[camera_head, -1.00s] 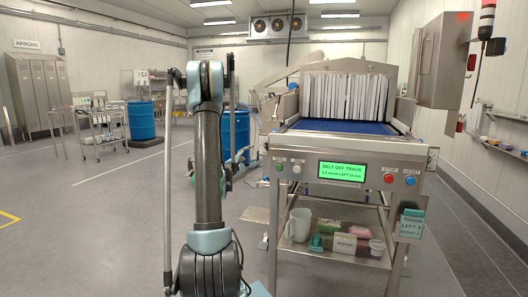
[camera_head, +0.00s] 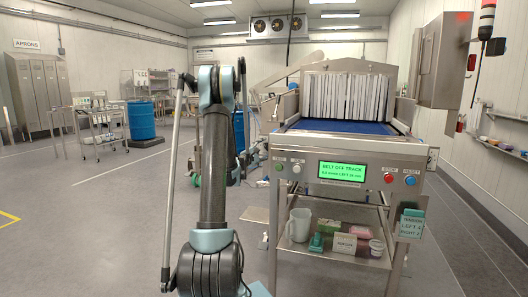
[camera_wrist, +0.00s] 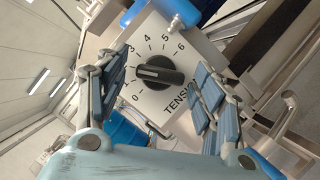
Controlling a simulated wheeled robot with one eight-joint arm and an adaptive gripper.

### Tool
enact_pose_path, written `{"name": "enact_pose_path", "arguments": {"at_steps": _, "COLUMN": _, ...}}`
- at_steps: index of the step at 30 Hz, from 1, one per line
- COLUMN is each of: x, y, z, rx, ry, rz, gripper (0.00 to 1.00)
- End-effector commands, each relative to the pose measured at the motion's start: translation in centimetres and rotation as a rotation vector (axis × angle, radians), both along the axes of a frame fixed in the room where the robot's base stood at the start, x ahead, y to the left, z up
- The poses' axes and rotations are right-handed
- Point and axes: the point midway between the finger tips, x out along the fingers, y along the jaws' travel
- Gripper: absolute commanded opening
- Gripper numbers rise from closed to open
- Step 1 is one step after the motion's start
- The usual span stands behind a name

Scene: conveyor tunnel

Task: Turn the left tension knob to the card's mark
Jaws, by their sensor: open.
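The left tension knob, a black dial (camera_wrist: 166,73), sits on a white plate (camera_wrist: 160,103) marked 0 to 6 and TENSION in the wrist view. Its white line points left, to around 1 or 2; the exact mark is hard to read. My gripper (camera_wrist: 160,66) is open, its blue-padded fingers on either side of the knob, with no clear contact. In the head view my arm hides the gripper and the knob does not show. The teal-topped card (camera_head: 411,224) hangs at the conveyor's front right; it reads TENSION, LEFT 4, and a RIGHT figure too small to trust.
The conveyor's green screen (camera_head: 342,172) reads BELT OFF TRACK. Buttons flank it, including a red one (camera_head: 389,178) and a blue one (camera_head: 410,180). A blue barrel (camera_head: 142,120) and cart stand back left.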

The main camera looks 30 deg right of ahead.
Motion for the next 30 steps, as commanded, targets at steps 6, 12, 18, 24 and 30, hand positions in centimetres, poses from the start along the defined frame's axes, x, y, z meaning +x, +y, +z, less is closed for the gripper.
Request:
{"name": "enact_pose_path", "arguments": {"at_steps": 6, "x": 0.00, "y": 0.02, "z": -0.01, "rx": 0.000, "ry": 0.000, "rz": 0.000, "gripper": 0.30}}
{"name": "enact_pose_path", "arguments": {"at_steps": 12, "x": -0.07, "y": -0.29, "z": -0.01, "rx": 0.000, "ry": 0.000, "rz": -0.001, "gripper": 0.18}}
{"name": "enact_pose_path", "arguments": {"at_steps": 18, "x": -0.08, "y": -0.12, "z": 0.01, "rx": 0.018, "ry": -0.020, "rz": -0.002, "gripper": 0.18}}
{"name": "enact_pose_path", "arguments": {"at_steps": 24, "x": -0.08, "y": -0.02, "z": 0.04, "rx": 0.078, "ry": -0.091, "rz": -0.002, "gripper": 0.18}}
{"name": "enact_pose_path", "arguments": {"at_steps": 30, "x": -0.14, "y": 0.02, "z": 0.14, "rx": 0.183, "ry": -0.214, "rz": -0.003, "gripper": 0.18}}
